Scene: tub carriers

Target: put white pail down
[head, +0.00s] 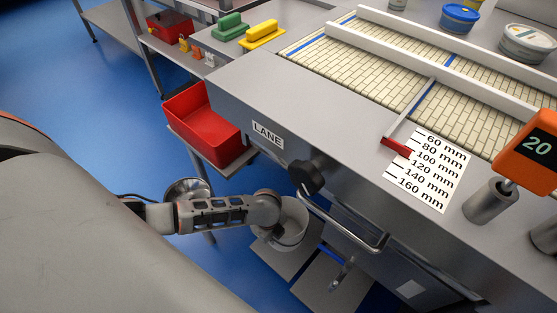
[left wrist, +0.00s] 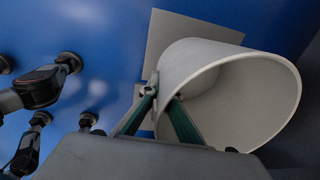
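The white pail (head: 293,228) is low beside the front of the steel bench, below the black knob, with its open top partly in view. My left gripper (head: 275,203) is at its left rim. In the left wrist view the pail (left wrist: 215,55) shows its wide open mouth, and it looks empty. The fingers of my left gripper (left wrist: 161,98) straddle the pail's wall, one outside and one inside, closed on it. A grey square plate (left wrist: 178,27) lies on the floor behind the pail. I cannot tell whether the pail touches it. My right gripper is not in view.
The steel bench (head: 300,115) with its bar handle (head: 340,228) and black knob (head: 306,177) stands close to the pail. Another grey floor plate (head: 325,290) lies to the right. A red bin (head: 205,130) is on a low shelf. Blue floor (head: 60,85) is clear at left.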

